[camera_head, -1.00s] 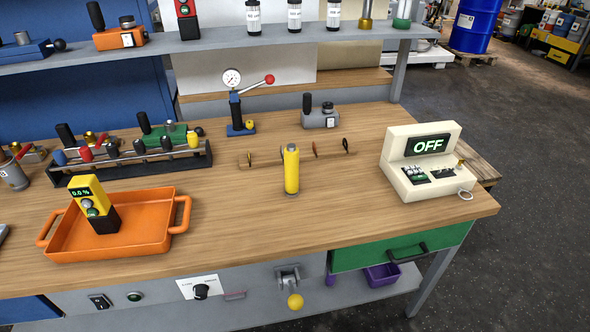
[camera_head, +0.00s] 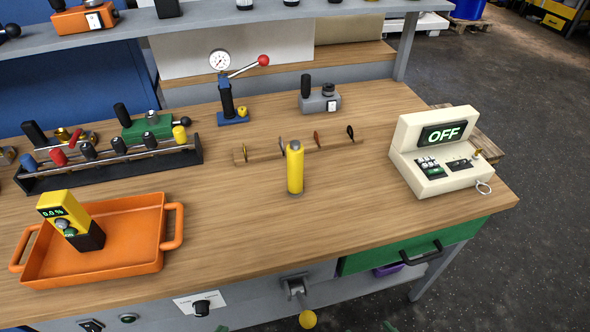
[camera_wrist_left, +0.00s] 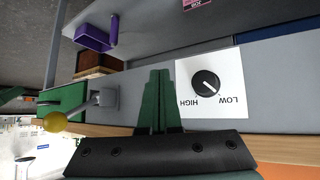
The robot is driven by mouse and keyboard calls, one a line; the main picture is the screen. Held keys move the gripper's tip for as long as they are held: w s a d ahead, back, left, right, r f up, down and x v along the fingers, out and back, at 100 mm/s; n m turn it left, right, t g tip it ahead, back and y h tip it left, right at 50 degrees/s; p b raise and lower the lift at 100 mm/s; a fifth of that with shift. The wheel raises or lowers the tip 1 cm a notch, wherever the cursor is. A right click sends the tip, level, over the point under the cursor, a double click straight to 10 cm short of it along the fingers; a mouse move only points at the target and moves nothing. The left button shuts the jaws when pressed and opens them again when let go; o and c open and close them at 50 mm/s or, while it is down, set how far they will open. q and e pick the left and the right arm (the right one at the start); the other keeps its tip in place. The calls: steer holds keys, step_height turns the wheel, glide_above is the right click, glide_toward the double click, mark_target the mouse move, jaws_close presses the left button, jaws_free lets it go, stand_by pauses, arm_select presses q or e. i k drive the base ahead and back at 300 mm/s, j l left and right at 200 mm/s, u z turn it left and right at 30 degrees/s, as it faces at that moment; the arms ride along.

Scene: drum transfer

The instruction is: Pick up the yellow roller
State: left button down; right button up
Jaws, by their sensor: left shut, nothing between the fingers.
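The yellow roller (camera_head: 295,169) stands upright on the wooden bench top, in the middle of the head view, with grey ends. It is not seen in the left wrist view. My left gripper (camera_wrist_left: 160,98) has green fingers that are shut with nothing between them, in front of the bench's front panel by the knob. In the head view only a green tip of it (camera_head: 220,328) shows at the bottom edge, below and apart from the roller. A small green tip, seemingly my right gripper (camera_head: 388,326), shows at the bottom edge; its jaws cannot be made out.
A tool rack (camera_head: 244,158) stands just behind the roller. An orange tray (camera_head: 130,262) with a yellow meter (camera_head: 65,215) is at left, and a cream OFF box (camera_head: 445,180) at right. Bare wood surrounds the roller's front and sides. A knob (camera_wrist_left: 206,84) and lever (camera_head: 307,318) stick out from the bench front.

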mark_target(295, 149)
steer(key=k, duration=0.6)
steer(key=u, duration=1.35)
steer(key=l, duration=0.5)
steer(key=k+l+u, duration=0.15)
steer(key=l, duration=0.3)
steer(key=k+l, duration=0.1)
steer(key=l, duration=0.4)
